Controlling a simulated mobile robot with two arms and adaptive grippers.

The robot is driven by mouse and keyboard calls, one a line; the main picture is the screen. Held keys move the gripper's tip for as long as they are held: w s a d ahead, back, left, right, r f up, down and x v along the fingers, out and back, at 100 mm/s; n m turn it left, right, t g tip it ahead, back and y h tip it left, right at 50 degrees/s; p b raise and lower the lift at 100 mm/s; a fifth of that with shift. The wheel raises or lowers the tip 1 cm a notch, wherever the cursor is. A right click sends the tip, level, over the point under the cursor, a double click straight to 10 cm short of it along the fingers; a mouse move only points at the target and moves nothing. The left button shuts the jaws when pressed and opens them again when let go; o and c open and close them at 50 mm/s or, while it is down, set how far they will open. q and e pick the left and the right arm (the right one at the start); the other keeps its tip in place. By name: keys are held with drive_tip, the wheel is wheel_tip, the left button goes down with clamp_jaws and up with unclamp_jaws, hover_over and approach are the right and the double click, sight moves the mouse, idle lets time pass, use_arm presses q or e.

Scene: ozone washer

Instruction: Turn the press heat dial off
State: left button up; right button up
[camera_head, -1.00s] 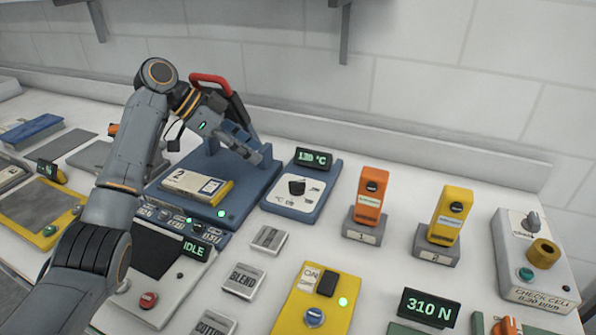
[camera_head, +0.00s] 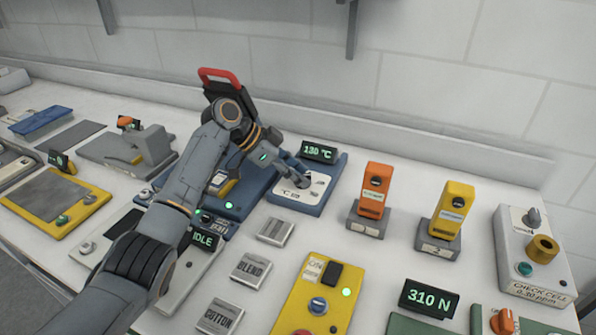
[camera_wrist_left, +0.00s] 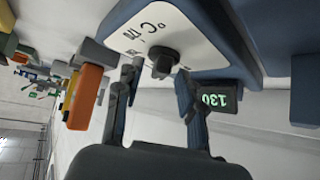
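The press heat dial is a black knob (camera_wrist_left: 163,61) on the white face of a blue control box (camera_head: 317,203). A small display (camera_head: 319,151) behind it reads 130 °C in green. My left gripper (camera_head: 300,184) is over this box, its fingers partly covering the dial in the head view. In the left wrist view its two fingers (camera_wrist_left: 158,72) are spread apart, with the knob between and just beyond the tips. I cannot tell whether either finger touches it. The knob's pointer direction is not clear. My right gripper is not in view.
The blue press with a red handle (camera_head: 221,75) stands left of the box, partly hidden by my left arm. Orange (camera_head: 373,190) and yellow (camera_head: 452,210) upright blocks stand to the right. A yellow switch panel (camera_head: 318,301) is in front.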

use_arm(q)
clamp_jaws()
drive_tip(key=shift+s+r+n+t+p, duration=0.2)
drive_tip(key=shift+n+t+p, duration=0.25)
drive_tip(key=shift+p, duration=0.5)
drive_tip(key=n+t+y+p, duration=0.1)
drive_tip(key=n+p, duration=0.2)
drive_tip(key=p, duration=0.1)
drive_tip(key=n+t+y+p, duration=0.1)
drive_tip(key=n+t+p, duration=0.1)
drive_tip(key=p, duration=0.3)
drive_tip(key=n+t+y+p, duration=0.2)
drive_tip(key=n+p, duration=0.2)
drive_tip(key=shift+s+d+r+t, duration=0.1)
drive_tip(key=shift+s+d+t, duration=0.15)
drive_tip(key=shift+s+d, duration=0.05)
drive_tip(key=shift+n+t+y+p, duration=0.3)
drive_tip(key=shift+n+y+p, duration=0.4)
drive_tip(key=shift+p, duration=0.25)
drive_tip(key=shift+f+n, duration=0.2)
drive_tip(key=shift+n, duration=0.15)
